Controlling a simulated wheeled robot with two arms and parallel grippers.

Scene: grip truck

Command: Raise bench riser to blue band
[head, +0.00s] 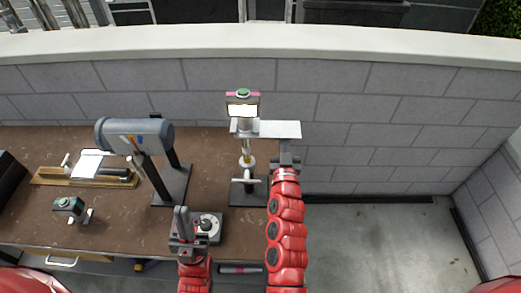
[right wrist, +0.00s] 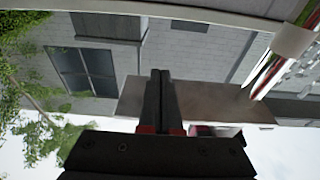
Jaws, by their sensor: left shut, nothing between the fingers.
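The bench riser stands near the bench's right end: a dark base (head: 243,192), an upright post with a T-handle (head: 239,180), and a flat pale plate (head: 280,129) reaching right. I cannot make out a blue band on the post. My right gripper (head: 287,158) is at the plate's right part, seemingly beneath it. In the right wrist view its dark fingers (right wrist: 160,85) are together and overlap the plate (right wrist: 205,100); I cannot tell whether they touch. My left gripper (head: 182,220) is shut and empty, low at the bench front, beside a small grey knobbed device (head: 207,226).
A box with a green button and pink strip (head: 243,100) sits atop the riser. Left of it are a grey cylinder on a stand (head: 135,135), a wooden tray (head: 80,178) and a small green-topped device (head: 69,208). A block wall closes the back; floor at right is clear.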

